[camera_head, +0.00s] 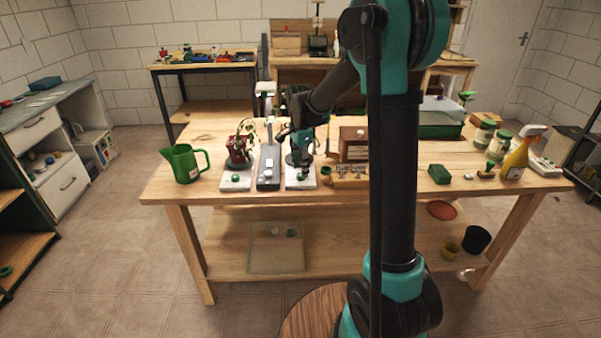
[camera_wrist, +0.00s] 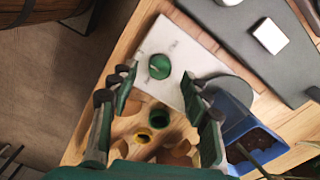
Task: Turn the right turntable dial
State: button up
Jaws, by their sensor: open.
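The right turntable's white base (camera_head: 291,184) is at the table's front edge, partly hidden by my gripper (camera_head: 303,172). In the wrist view its base (camera_wrist: 172,40) carries a round green dial (camera_wrist: 159,66). My gripper (camera_wrist: 160,84) is open, with its fingers on either side of the dial's line and the dial showing just past the tips. I cannot tell whether they touch it. A dark round plate (camera_wrist: 232,86) and a blue pot (camera_wrist: 262,141) are beyond the right finger. The left turntable (camera_head: 228,184) has its own green dial (camera_head: 235,178).
A grey panel (camera_head: 268,180) with light blocks stands between the turntables. A red potted plant (camera_head: 237,148) is behind the left dial, and a green jug (camera_head: 184,163) is farther left. A wooden holder with small pots (camera_head: 350,181) and a brown box (camera_head: 354,143) stand close on the right.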

jog(key=shift+f, duration=1.25)
jog(key=shift+c, duration=0.5)
grip_shut()
